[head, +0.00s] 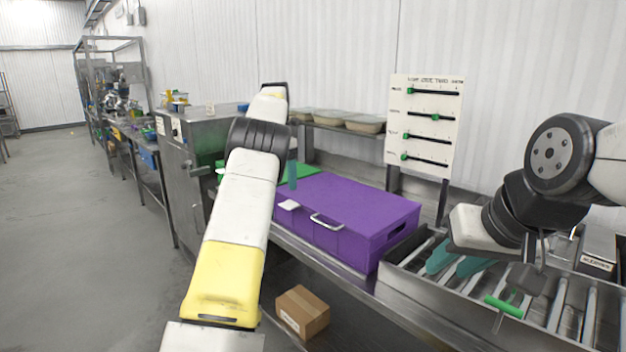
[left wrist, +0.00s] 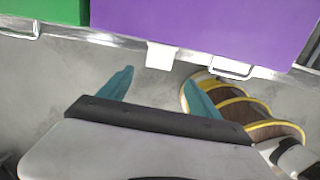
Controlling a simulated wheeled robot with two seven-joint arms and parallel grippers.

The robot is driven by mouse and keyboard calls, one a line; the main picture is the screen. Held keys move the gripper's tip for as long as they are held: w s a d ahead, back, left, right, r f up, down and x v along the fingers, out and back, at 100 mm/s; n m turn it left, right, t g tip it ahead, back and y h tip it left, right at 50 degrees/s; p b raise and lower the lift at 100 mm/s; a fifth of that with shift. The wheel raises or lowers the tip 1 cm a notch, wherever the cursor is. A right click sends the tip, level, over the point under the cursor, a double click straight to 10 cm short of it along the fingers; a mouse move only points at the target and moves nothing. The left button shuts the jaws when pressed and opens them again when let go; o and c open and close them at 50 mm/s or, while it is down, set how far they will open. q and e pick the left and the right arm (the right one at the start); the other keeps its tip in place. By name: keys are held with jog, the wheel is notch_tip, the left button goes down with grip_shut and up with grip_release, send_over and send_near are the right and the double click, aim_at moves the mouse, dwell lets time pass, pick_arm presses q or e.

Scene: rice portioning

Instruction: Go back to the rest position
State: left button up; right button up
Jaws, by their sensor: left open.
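My left arm rises from the bottom of the head view. The purple box (left wrist: 215,25) fills the top there, beyond the fingertips. My right gripper (head: 452,268) hangs over the metal roller rack (head: 400,278) at the right. Its two teal fingers are apart, with nothing seen between them.
A green surface (head: 308,172) lies beside the purple box and shows in the left wrist view (left wrist: 45,8). A cardboard box (head: 302,313) sits low in front. A slider board (head: 424,125) stands behind, near bowls (head: 364,123) on a shelf. Floor at left is clear.

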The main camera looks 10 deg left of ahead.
pick_arm(q)
jog(key=s+d+r+m+t+h, duration=0.1)
jog(key=s+r+m+t, duration=0.1)
jog(key=s+r+m, duration=0.65)
jog(key=s+d+r+m+t+h, duration=0.1)
jog(key=s+r+m, duration=0.3)
jog(key=s, duration=0.8)
jog(key=s+d+f+m+t, duration=0.1)
jog(key=s+d+f+m, duration=0.1)
jog(key=s+m, duration=0.3)
jog(key=s+d+f+m, duration=0.2)
jog(key=s+f+m, duration=0.2)
jog(key=s, duration=0.6)
jog(key=s+d+f+m+t, duration=0.1)
jog(key=s+d+f+m, duration=0.2)
jog(key=s+m, duration=0.4)
jog(key=shift+s+t, duration=0.15)
jog(key=shift+t, duration=0.15)
